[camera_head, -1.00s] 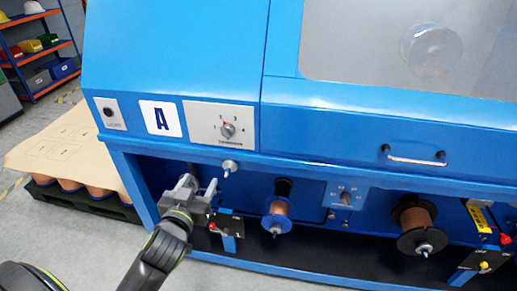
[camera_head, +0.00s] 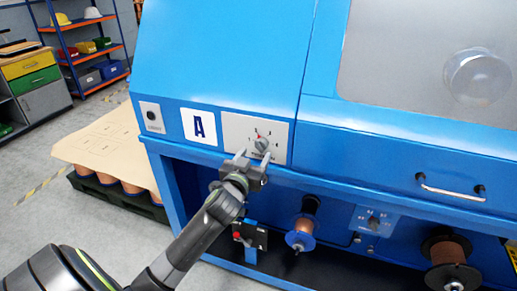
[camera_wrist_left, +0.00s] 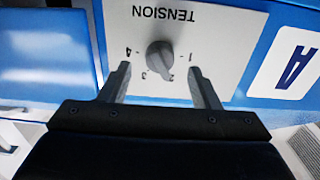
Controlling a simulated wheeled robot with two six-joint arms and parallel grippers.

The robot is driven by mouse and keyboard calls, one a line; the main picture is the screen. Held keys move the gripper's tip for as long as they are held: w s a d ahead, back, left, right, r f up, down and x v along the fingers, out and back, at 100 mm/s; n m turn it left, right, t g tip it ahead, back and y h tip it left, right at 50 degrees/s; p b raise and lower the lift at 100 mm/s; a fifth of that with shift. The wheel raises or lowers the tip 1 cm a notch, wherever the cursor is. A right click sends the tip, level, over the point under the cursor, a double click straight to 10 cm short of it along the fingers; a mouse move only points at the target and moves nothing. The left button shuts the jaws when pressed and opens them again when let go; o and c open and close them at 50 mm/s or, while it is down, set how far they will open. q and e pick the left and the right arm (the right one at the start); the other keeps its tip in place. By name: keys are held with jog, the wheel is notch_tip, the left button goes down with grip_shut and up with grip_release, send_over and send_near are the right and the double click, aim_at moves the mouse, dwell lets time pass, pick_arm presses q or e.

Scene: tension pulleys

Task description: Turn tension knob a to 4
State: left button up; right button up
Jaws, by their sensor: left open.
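Tension knob a (camera_head: 262,145) is a small grey knob on a light dial plate beside the "A" label on the blue machine. It also shows in the left wrist view (camera_wrist_left: 160,55), upside down, with the marks 1 to 4 around it. Its pointer seems to be near 2, though the exact setting is hard to read. My left gripper (camera_head: 252,156) is open just in front of the plate, beside and below the knob. In the left wrist view its fingers (camera_wrist_left: 159,75) stand apart on either side of the knob, with no clear contact. My right gripper is not in view.
The "A" label (camera_head: 199,126) and a plate with a black button (camera_head: 152,117) are left of the dial. A blue ledge runs below it. Spools (camera_head: 301,234) and a second small dial (camera_head: 373,222) sit in the lower bay. A drawer handle (camera_head: 451,189) sticks out at right.

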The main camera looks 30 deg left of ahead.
aim_at(259, 149)
pick_arm(q)
jog(key=shift+x, duration=2)
jog(key=c, duration=1)
